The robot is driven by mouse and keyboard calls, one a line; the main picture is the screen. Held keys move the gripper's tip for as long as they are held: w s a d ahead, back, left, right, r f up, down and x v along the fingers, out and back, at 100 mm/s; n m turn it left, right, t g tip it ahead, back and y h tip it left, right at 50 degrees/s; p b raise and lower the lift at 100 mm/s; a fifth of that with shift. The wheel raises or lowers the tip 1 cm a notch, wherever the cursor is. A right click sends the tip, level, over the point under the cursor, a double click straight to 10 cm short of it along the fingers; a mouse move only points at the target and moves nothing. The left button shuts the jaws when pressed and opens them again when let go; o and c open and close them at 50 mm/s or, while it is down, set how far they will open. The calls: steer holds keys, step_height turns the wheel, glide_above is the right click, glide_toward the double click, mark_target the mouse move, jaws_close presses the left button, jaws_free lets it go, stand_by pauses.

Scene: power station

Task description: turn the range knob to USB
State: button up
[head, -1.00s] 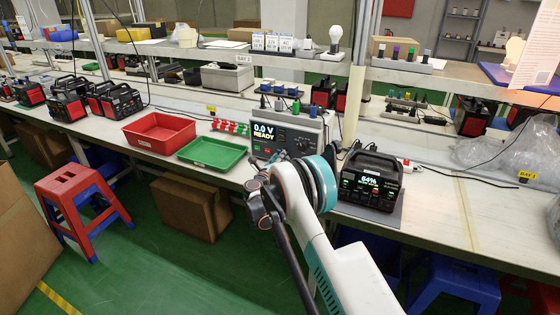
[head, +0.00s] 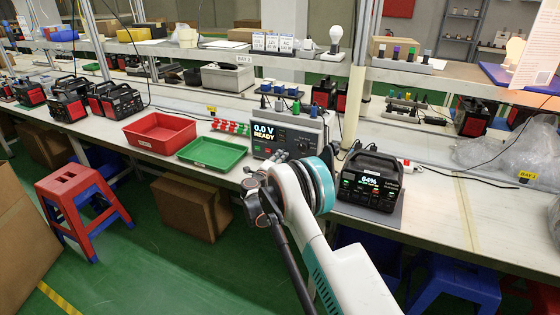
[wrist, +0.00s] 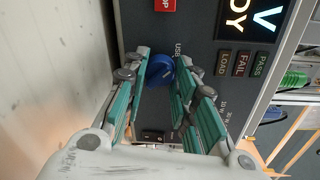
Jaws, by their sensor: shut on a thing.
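The grey tester (head: 262,146) stands on the bench, its display reading "0.0 V READY". Its blue range knob (wrist: 160,73) shows in the wrist view on the dark panel, with a small pale mark on its face. The label USB (wrist: 178,48) is printed beside the knob; wattage labels lie further right, partly behind a finger. My gripper (wrist: 163,63) has its green-padded fingers on both sides of the knob and is shut on it. In the head view my arm hides the knob and the fingertips.
A red button (wrist: 164,5) and the FAIL, PASS and LOAD lamps (wrist: 243,63) sit near the knob. A green tray (head: 212,152) and a red tray (head: 160,132) lie left of the tester. A black power station (head: 370,180) reading 64% stands close on the right.

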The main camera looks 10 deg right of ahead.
steer(key=shift+n, duration=0.3)
steer(key=shift+a, duration=0.1)
steer(key=o, duration=1.1)
steer(key=v, duration=1.2)
